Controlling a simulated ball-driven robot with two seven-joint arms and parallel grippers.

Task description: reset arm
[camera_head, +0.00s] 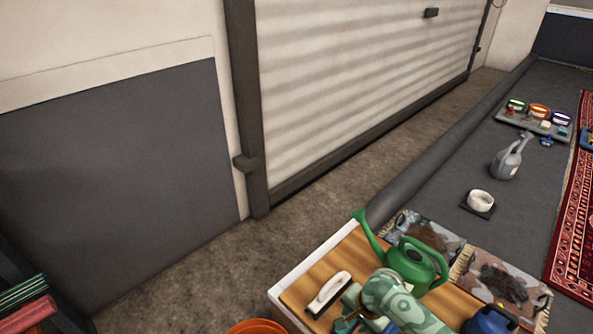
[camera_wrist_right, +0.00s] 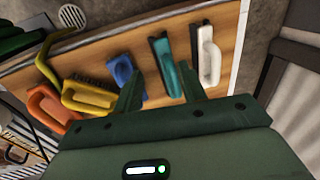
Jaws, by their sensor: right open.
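My right gripper (camera_head: 352,308) is low over the wooden bench top (camera_head: 318,268) in the head view, seen from above with my green arm partly covering it. In the right wrist view its two dark green fingers (camera_wrist_right: 160,74) are apart. A teal brush (camera_wrist_right: 163,58) lies beyond and between them, and nothing is clearly gripped. A white-handled brush (camera_wrist_right: 208,52) lies right of the fingers. It also shows in the head view (camera_head: 330,289), left of the gripper. A blue brush (camera_wrist_right: 123,72) lies by the left finger. My left gripper is not in view.
A green watering can (camera_head: 412,262) stands close beside my right arm. A yellow brush (camera_wrist_right: 88,95) and orange-handled brush (camera_wrist_right: 48,103) lie on the bench. An orange bucket (camera_head: 256,327) stands below its front edge. The floor (camera_head: 215,270) left of the bench is clear.

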